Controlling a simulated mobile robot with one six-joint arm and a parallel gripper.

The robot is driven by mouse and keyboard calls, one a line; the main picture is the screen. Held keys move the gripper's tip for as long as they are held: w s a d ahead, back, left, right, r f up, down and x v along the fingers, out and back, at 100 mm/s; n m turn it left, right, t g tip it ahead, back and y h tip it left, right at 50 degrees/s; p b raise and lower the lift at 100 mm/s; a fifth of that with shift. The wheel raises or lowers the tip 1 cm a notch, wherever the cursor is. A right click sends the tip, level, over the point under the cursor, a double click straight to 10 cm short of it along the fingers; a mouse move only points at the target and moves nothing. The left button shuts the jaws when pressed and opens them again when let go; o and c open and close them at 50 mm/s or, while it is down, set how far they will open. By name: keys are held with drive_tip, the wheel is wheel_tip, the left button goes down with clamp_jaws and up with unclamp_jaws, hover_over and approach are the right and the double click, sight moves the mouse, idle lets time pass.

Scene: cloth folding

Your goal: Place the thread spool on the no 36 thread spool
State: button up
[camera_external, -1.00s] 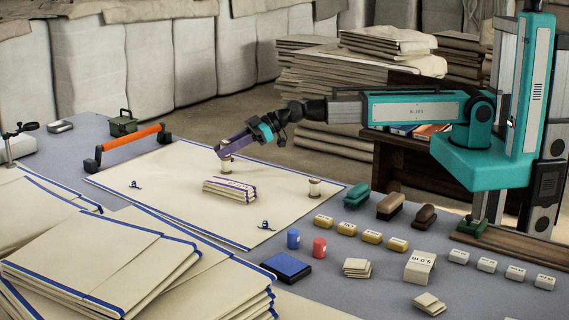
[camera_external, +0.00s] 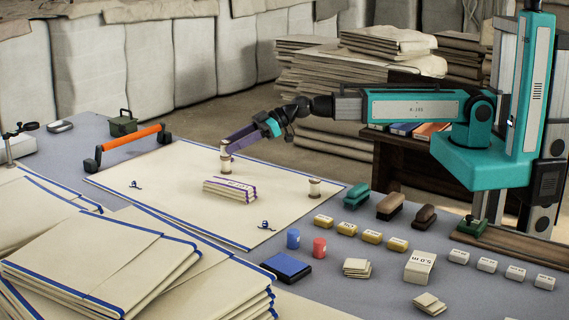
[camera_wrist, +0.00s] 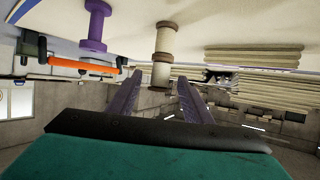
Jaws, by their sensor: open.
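Two pale thread spools with brown ends stand stacked on the cream cloth in the external view. The lower spool (camera_external: 226,167) rests on the cloth and the upper spool (camera_external: 225,149) sits upright on it. The wrist view is inverted, with the lower spool (camera_wrist: 168,38) above and the upper spool (camera_wrist: 160,74) below. My gripper (camera_external: 231,149) has purple fingers and is just right of the upper spool. In the wrist view my gripper (camera_wrist: 154,85) is open, its fingers apart, with the stack in front of the gap. Spool numbers are unreadable.
Another pale spool (camera_external: 314,188) stands at the cloth's right. A purple spool-shaped object (camera_wrist: 97,26) stands beside the stack in the wrist view. A folded cloth bundle (camera_external: 230,190) lies in front. An orange-handled bar (camera_external: 132,138) is behind left.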

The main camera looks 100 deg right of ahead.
drive_tip(key=b+v, duration=0.2)
drive_tip(key=v, duration=0.4)
drive_tip(key=shift+s, duration=0.2)
drive_tip(key=b, duration=0.4)
drive_tip(key=shift+s+d+r, duration=0.1)
drive_tip(key=shift+s+r, duration=0.2)
drive_tip(key=b+v, duration=0.1)
drive_tip(key=b, duration=0.5)
drive_tip(key=shift+s+d, duration=0.1)
drive_tip(key=shift+s, duration=0.25)
drive_tip(key=shift+s+r+b, duration=0.15)
drive_tip(key=shift+r+b, duration=0.05)
drive_tip(key=shift+b, duration=0.1)
drive_tip(key=shift+d, duration=0.1)
